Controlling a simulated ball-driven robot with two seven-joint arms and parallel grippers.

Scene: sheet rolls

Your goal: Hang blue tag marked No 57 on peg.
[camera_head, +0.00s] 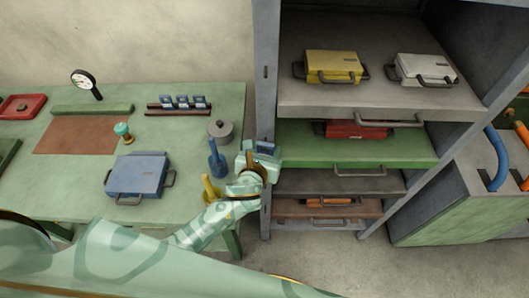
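My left gripper (258,158) is over the table's right edge, in front of the cabinet's side post. A small blue-grey piece shows at its fingertips, but I cannot tell whether it is a held tag or part of the gripper. Several small blue pieces with pale faces (184,102) stand in a row on a dark rack at the back of the table; no number is readable. A blue upright post (216,160) stands left of the gripper, and a yellow one (209,190) stands nearer me. I cannot tell which is the peg. My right gripper is out of view.
The green table (80,186) holds a blue case (138,175), a grey lidded pot (220,131), a teal-knobbed stamp (123,131) and a dial gauge (84,82). The grey cabinet (266,90) on the right has shelves with yellow, white and red cases.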

